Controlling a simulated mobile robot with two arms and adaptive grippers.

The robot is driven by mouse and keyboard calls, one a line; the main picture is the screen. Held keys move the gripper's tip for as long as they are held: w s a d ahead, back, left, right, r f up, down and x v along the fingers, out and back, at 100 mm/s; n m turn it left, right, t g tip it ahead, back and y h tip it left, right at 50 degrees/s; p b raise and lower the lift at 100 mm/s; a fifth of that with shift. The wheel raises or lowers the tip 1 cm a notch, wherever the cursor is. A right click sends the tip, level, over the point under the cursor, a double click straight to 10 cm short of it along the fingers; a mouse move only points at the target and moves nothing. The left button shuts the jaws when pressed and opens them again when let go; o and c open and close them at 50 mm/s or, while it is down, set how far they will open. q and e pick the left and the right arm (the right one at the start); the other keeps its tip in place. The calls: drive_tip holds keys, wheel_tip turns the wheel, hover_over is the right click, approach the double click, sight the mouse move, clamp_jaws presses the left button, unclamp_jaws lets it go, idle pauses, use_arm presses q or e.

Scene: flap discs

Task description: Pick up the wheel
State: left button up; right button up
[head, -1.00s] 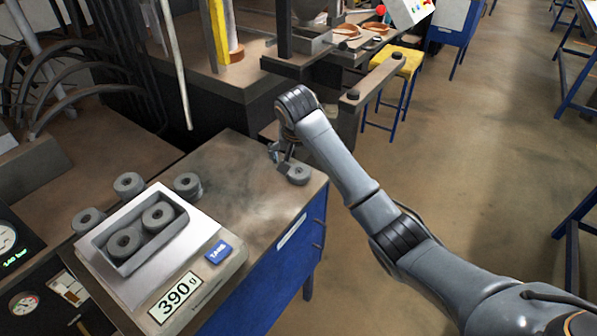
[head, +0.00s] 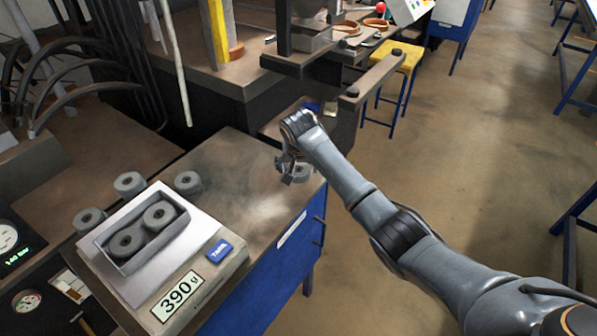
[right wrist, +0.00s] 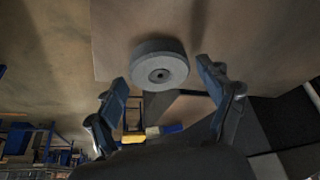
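A grey wheel (head: 302,172) with a centre hole lies flat near the right corner of the blue-sided workbench, partly hidden by my right gripper. My right gripper (head: 291,175) is just above and beside it, pointing down. In the right wrist view the wheel (right wrist: 158,66) shows ahead, between the two spread fingers (right wrist: 162,78), with a gap on each side. The right gripper is open and empty. My left gripper is out of view.
A scale (head: 212,283) reading 390 g carries a grey tray (head: 152,258) with two similar wheels. Three more wheels (head: 129,183) stand around it. The bench top (head: 235,165) between scale and gripper is clear.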

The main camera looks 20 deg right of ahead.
drive_tip(key=c, duration=0.7)
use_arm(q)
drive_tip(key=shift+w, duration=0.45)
use_arm(e)
drive_tip(key=shift+c, duration=0.8)
drive_tip(key=shift+r, duration=0.1)
